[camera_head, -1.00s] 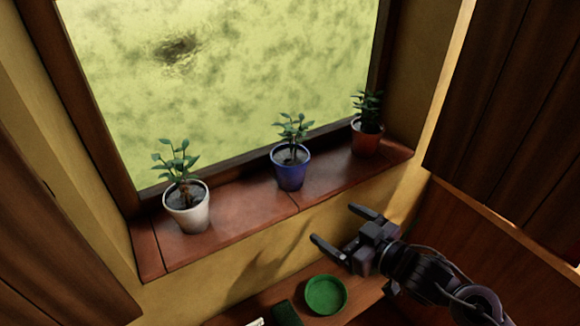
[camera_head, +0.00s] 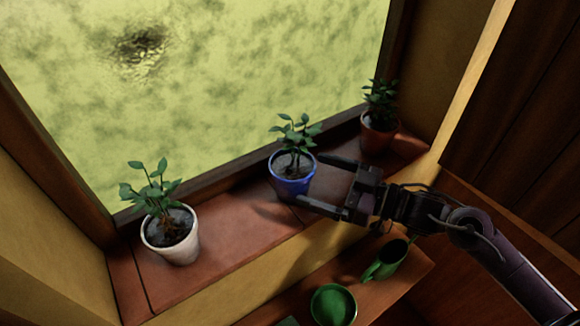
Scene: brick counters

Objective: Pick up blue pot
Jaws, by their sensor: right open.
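The blue pot (camera_head: 291,186) stands upright on the brick window sill, with a green leafy plant (camera_head: 294,135) in it. My right gripper (camera_head: 312,180) comes in from the right with its jaws apart. One finger reaches behind the pot's right side near the rim, and the other lies near its lower right front. The pot is at the mouth of the jaws. I cannot tell whether a finger touches it. My left gripper does not show.
A white pot with a plant (camera_head: 172,240) stands left on the sill (camera_head: 235,225). A red-brown pot (camera_head: 377,136) stands behind my right gripper, close to it. The window is behind the pots.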

